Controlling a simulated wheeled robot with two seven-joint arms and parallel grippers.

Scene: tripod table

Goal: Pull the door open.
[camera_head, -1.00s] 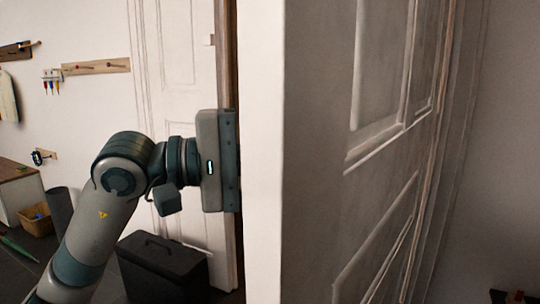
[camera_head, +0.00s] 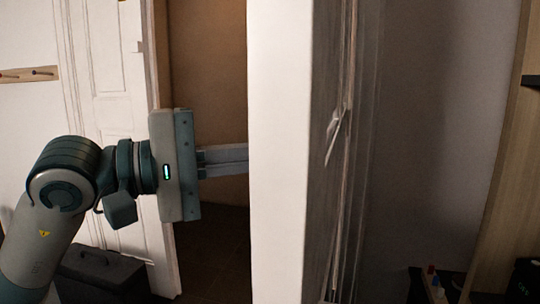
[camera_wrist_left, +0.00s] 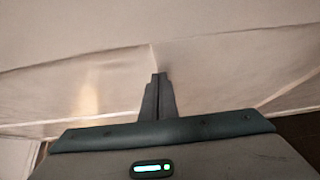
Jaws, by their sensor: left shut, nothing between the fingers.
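The door (camera_head: 280,150) stands ajar in the head view, its pale edge facing me and its panelled face seen at a steep slant on the right. A dim brown opening shows left of it. My left gripper (camera_head: 240,160) is shut and empty. Its fingers point right across the opening and reach the left side of the door edge; whether they touch cannot be told. In the left wrist view the shut fingers (camera_wrist_left: 158,80) point at the pale panelled door surface (camera_wrist_left: 220,70). My right gripper is not in view.
A white panelled door or wall panel (camera_head: 105,60) with its frame stands left of the opening. A dark case (camera_head: 100,270) is on the floor at lower left. Wooden furniture (camera_head: 505,170) and a dark box (camera_head: 525,280) stand at the right. The floor in the opening looks clear.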

